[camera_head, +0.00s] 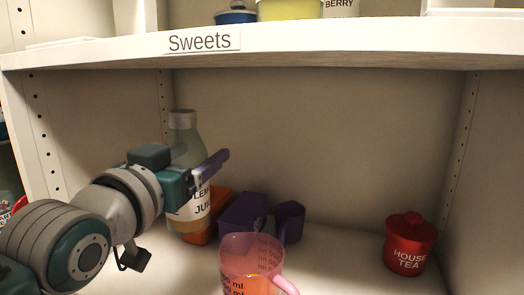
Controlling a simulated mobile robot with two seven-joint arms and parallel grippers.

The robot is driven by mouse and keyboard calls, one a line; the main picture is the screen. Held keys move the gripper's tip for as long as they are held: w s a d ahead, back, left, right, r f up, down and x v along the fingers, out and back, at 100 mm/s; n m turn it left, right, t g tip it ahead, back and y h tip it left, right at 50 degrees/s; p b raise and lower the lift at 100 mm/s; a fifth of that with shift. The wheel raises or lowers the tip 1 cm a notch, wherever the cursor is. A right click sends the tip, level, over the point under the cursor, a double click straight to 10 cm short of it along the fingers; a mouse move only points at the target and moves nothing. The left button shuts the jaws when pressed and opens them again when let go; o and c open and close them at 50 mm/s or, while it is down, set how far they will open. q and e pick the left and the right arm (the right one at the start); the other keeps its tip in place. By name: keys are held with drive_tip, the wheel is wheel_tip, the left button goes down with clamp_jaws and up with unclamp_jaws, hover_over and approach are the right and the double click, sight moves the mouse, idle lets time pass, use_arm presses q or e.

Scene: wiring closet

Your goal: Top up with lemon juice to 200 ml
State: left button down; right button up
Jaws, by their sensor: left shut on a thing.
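A lemon juice bottle (187,229) with a grey cap and a partly hidden label stands upright in the left part of the shelf bay. My left gripper (205,172) is shut on the bottle at its middle. I cannot tell whether the bottle's base touches the shelf. A pink see-through measuring jug (252,252) with ml marks and a pink handle stands in front, to the right of the bottle. Orange liquid shows low in the jug; its level cannot be read, as the jug's base is cut off by the frame. My right gripper is not in view.
An orange container (221,199) and purple containers (244,211) stand behind the jug. A red lidded "House Tea" jar (409,243) stands at the right. The upper shelf edge, labelled "Sweets" (201,41), hangs above the bottle. The shelf between jug and jar is clear.

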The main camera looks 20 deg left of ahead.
use_arm(q)
drive_tip(key=shift+d+f+n, duration=0.1)
drive_tip(key=shift+f+n, duration=0.15)
drive_tip(key=shift+n, duration=0.05)
drive_tip(key=shift+a+r, duration=0.35)
drive_tip(key=a+r+p, duration=0.3)
drive_tip(key=a, duration=0.2)
drive_tip(key=shift+s+a+r+p, duration=0.15)
drive_tip(key=shift+p, duration=0.2)
drive_tip(key=shift+s, duration=0.1)
